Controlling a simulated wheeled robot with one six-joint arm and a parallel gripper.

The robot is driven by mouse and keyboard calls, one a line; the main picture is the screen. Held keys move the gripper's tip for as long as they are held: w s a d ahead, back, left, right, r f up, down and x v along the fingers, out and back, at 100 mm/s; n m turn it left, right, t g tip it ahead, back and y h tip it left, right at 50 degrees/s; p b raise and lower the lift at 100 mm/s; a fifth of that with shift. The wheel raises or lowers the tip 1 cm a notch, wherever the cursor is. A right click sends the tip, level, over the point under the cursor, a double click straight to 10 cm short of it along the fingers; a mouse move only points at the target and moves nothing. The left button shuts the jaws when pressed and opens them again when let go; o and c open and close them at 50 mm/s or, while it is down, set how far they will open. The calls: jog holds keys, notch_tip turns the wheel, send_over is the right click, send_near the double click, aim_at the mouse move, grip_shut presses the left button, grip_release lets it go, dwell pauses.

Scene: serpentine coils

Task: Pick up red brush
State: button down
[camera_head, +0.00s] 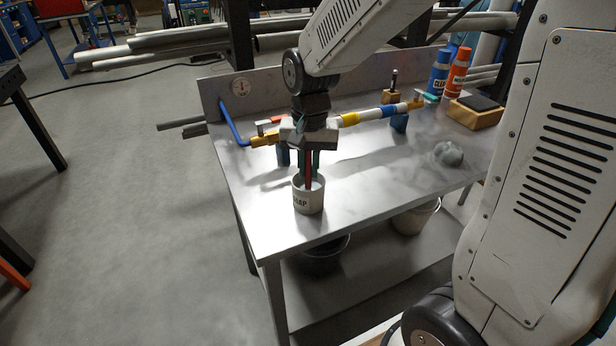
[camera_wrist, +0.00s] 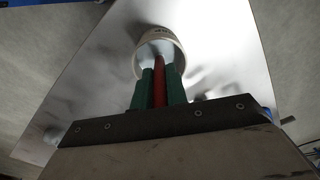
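The red brush (camera_head: 308,172) stands upright in a white cup (camera_head: 308,198) with dark lettering, near the left front of the metal workbench. Only its red handle shows; its lower end is hidden inside the cup. My gripper (camera_head: 308,176) points down over the cup, its green fingers on either side of the handle at the cup's mouth. In the wrist view the red handle (camera_wrist: 159,85) fills the space between the fingers of my gripper (camera_wrist: 160,75), with no clear gap. The cup (camera_wrist: 160,45) shows beyond the fingertips.
A pipe with yellow, white and blue bands (camera_head: 368,115) lies on blue supports behind the cup. A blue bottle (camera_head: 438,75), a red-orange bottle (camera_head: 457,75) and a wooden block (camera_head: 475,113) stand at back right. A grey lump (camera_head: 448,154) lies at right. The front middle is clear.

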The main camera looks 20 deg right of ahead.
jog(key=shift+r, duration=0.1)
notch_tip(320, 180, up, 10)
jog(key=shift+f, duration=0.1)
dwell(0.5)
dwell(0.4)
